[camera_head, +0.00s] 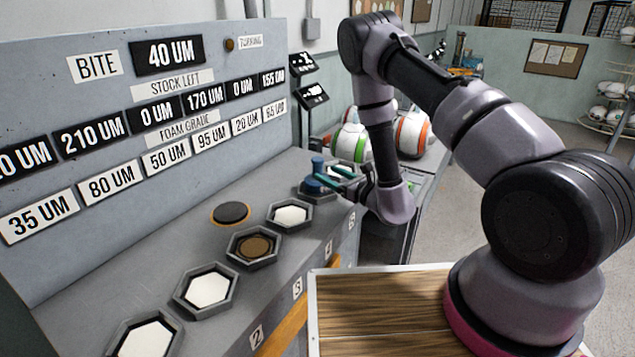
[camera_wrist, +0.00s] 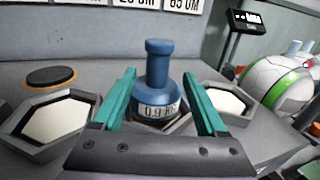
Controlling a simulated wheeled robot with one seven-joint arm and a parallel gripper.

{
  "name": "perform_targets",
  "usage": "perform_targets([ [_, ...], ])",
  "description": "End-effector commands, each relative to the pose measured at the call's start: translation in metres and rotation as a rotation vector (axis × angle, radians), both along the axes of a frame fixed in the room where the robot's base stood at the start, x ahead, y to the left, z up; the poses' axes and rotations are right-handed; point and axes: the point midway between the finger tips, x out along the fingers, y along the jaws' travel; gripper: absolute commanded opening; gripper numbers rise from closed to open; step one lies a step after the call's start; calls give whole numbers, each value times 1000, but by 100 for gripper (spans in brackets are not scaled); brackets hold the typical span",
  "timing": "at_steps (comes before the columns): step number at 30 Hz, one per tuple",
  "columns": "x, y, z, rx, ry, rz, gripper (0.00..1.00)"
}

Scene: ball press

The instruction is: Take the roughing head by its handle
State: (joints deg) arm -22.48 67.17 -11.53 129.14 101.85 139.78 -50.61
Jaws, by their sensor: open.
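A blue piece with an upright knobbed handle, which I take for the roughing head (camera_wrist: 157,88), stands in a hexagonal grey holder. A white label on its base reads about "0.9 K", its end unclear. My gripper (camera_wrist: 158,78) is open, with one teal finger on each side of the roughing head. The handle stands between the fingers, and a gap shows on both sides. In the head view my gripper (camera_head: 326,177) reaches it from the right.
More hexagonal holders with white pads (camera_head: 208,290) and one with a brown pad (camera_head: 254,247) line the grey bench. A black disc (camera_head: 231,213) lies behind them. A panel of number signs (camera_head: 168,55) rises behind. Striped balls (camera_head: 412,134) stand beyond the bench.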

Motion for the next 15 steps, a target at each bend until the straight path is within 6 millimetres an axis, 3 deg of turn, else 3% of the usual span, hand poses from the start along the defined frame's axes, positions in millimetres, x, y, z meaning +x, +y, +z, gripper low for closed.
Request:
perform_targets([
  [15, 44, 45, 0, -1, -2, 4, 75],
])
